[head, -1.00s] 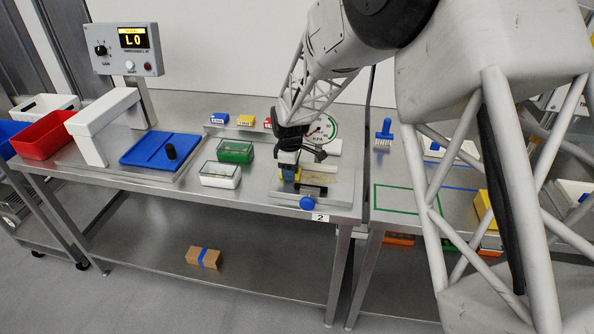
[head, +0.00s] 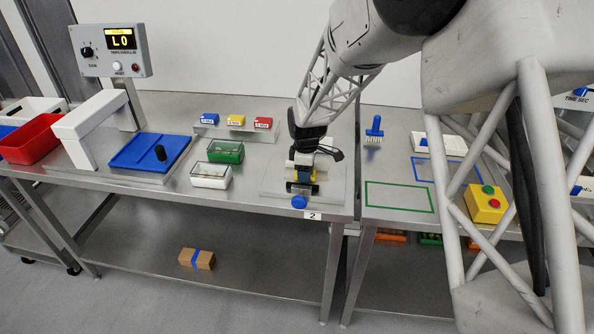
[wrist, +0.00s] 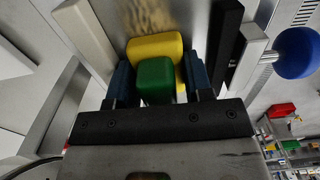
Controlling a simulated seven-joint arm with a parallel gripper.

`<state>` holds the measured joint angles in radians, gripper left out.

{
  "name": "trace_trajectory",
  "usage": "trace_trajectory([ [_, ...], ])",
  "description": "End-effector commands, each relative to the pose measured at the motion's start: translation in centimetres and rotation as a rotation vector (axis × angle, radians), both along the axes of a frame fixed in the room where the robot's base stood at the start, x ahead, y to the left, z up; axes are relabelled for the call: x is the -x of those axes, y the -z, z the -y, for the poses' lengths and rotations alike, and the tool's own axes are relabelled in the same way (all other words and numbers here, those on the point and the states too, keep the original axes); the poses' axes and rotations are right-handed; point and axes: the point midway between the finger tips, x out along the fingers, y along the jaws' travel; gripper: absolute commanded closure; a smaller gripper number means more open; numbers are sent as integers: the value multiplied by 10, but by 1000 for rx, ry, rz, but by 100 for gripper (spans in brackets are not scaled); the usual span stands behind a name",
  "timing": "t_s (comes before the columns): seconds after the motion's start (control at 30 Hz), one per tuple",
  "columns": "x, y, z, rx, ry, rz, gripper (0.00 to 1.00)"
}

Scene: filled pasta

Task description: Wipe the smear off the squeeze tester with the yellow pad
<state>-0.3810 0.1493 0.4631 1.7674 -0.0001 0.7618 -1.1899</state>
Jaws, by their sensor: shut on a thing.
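My gripper (head: 302,176) is over the squeeze tester, a metal plate (head: 335,192) with a blue knob (head: 299,202) at its front. In the wrist view its two dark blue fingers (wrist: 157,85) are shut on the green grip (wrist: 154,80) of the yellow pad (wrist: 155,47). The pad is between the tester's pale bar (wrist: 86,35) and black bar (wrist: 224,45). A tan-brown smear (wrist: 150,14) shows on the plate just beyond the pad's far edge. Any smear under the pad is hidden. I cannot tell whether the pad touches the plate.
Left of the tester stand a green container (head: 226,152) and a clear-lidded white container (head: 211,176). A blue brush (head: 374,130) and a yellow button box (head: 487,204) are to the right.

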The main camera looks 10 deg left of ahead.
Motion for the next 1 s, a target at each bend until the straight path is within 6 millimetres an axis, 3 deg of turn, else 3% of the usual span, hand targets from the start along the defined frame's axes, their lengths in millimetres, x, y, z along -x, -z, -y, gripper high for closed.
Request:
trace_trajectory([
  [0.87, 0, 0, 77, 0, 2, -1, 75],
  [1.0, 4, 0, 66, 0, -2, 0, 75],
])
